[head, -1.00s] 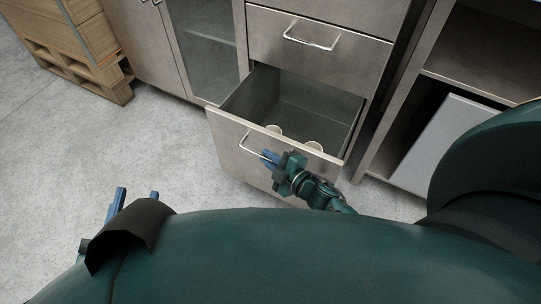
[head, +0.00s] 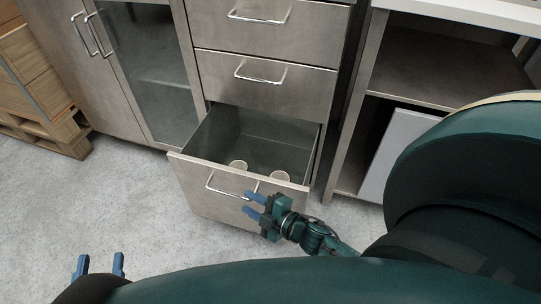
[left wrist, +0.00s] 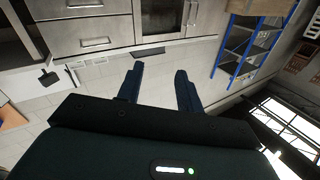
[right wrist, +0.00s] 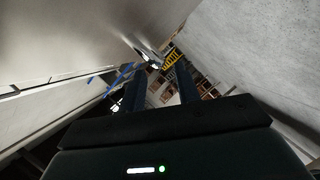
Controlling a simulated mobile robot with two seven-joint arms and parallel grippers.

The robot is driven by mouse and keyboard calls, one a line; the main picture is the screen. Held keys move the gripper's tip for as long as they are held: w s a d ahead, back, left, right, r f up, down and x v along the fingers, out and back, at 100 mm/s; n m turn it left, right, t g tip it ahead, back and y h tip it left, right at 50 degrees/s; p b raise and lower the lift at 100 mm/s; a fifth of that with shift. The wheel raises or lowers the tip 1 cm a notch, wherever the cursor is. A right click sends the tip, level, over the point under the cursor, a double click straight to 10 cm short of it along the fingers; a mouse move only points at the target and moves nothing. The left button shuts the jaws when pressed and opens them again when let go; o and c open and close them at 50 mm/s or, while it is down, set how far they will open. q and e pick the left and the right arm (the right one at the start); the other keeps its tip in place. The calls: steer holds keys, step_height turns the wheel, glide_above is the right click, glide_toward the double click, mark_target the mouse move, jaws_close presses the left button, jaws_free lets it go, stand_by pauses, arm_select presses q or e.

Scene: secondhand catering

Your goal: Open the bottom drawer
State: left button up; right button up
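The bottom drawer (head: 218,193) of the steel cabinet is pulled well out, with its inside showing. Its bar handle (head: 228,194) is on the front panel. My right gripper (head: 254,205) is open, its blue fingers apart, just in front of the panel near the handle's right end. I cannot tell whether it touches the handle. In the right wrist view the right gripper's fingers (right wrist: 160,85) also stand apart. My left gripper (head: 99,265) is open and empty, low at the left, away from the cabinet; its spread fingers show in the left wrist view (left wrist: 160,82).
A glass-door cabinet (head: 150,60) stands left, an open shelf unit (head: 430,65) right, a wooden pallet (head: 45,135) far left. The floor (head: 115,200) in front is clear.

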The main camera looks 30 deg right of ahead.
arm_select(q)
steer(key=shift+w+a+n+g+y+p, duration=0.1)
steer(key=shift+a+n+g+y+p, duration=0.25)
steer(key=shift+g+p, duration=0.3)
arm_select(e)
steer(key=v, duration=0.7)
steer(key=shift+s, duration=0.3)
arm_select(q)
steer(key=shift+r, duration=0.1)
arm_select(e)
steer(key=shift+d+r, duration=0.1)
steer(key=shift+r, duration=0.1)
